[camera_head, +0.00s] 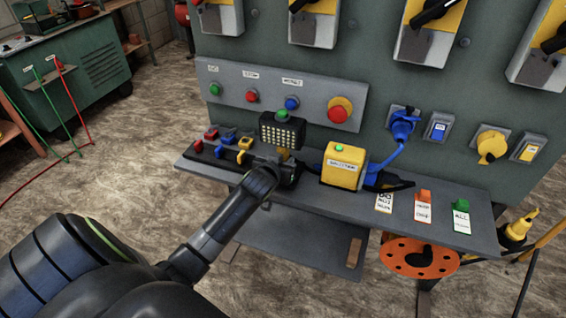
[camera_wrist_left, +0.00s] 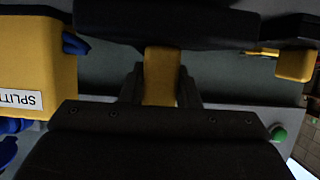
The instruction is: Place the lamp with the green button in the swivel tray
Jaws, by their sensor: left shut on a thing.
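The lamp is a small black box with rows of pale LEDs (camera_head: 281,133) and a green button on top. It is upright in front of the cabinet face, above the shelf's left part. My left gripper (camera_head: 284,160) is just below it, shut on its yellow stem; in the left wrist view the stem (camera_wrist_left: 160,75) sits between both fingers. I cannot tell if the lamp's base touches anything. A flat grey plate (camera_head: 300,245) hangs below the shelf; I cannot tell if it is the swivel tray. My right gripper is not in view.
A yellow splitter box (camera_head: 344,166) stands close right of the gripper, with a blue cable beside it. Red, blue and yellow padlocks (camera_head: 228,142) are on the left. Tags lie on the shelf's right part (camera_head: 480,236). An orange reel (camera_head: 408,262) is below.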

